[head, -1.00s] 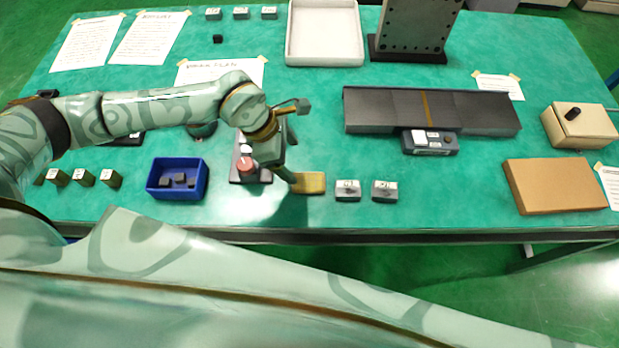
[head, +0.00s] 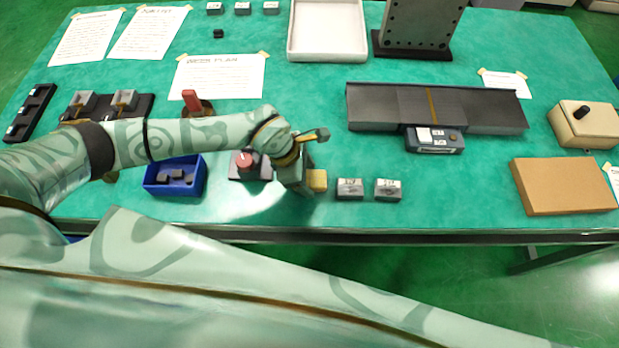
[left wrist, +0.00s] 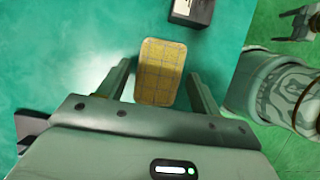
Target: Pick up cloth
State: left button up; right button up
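The cloth (head: 318,181) is a small yellow-tan pad lying on the green table near its front edge, partly hidden by my left gripper in the head view. In the left wrist view the cloth (left wrist: 160,72) shows a grid pattern and lies between the two fingers. My left gripper (left wrist: 162,80) is open, with a finger on each side of the cloth and gaps visible beside it. In the head view my left gripper (head: 300,182) points down over the cloth's left part. I cannot tell whether the fingers touch the table.
Two small labelled grey blocks (head: 350,189) (head: 387,190) stand just right of the cloth. A black box with a red knob (head: 245,163) and a blue bin (head: 174,188) stand to the left. A dark conveyor-like strip (head: 370,108) lies behind on the right.

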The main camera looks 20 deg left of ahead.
pick_arm(q)
jog(key=c, duration=0.6)
jog(key=shift+c, duration=0.2)
jog(key=shift+r, duration=0.65)
jog(key=s+a+r+p, duration=0.1)
jog(key=r, duration=0.1)
jog(key=s+a+r, duration=0.1)
jog(key=r, duration=0.2)
jog(key=s+r+p, duration=0.1)
jog(key=r, duration=0.1)
jog(key=shift+s+a+r+p, duration=0.2)
jog(key=shift+s+a+p, duration=0.05)
jog(key=shift+a+p, duration=0.15)
jog(key=s+a+r, duration=0.4)
jog(key=s+a, duration=0.1)
jog(key=s, duration=0.2)
jog(key=shift+s+a+r, duration=0.15)
jog(key=shift+s+a, duration=0.1)
jog(key=shift+s, duration=0.15)
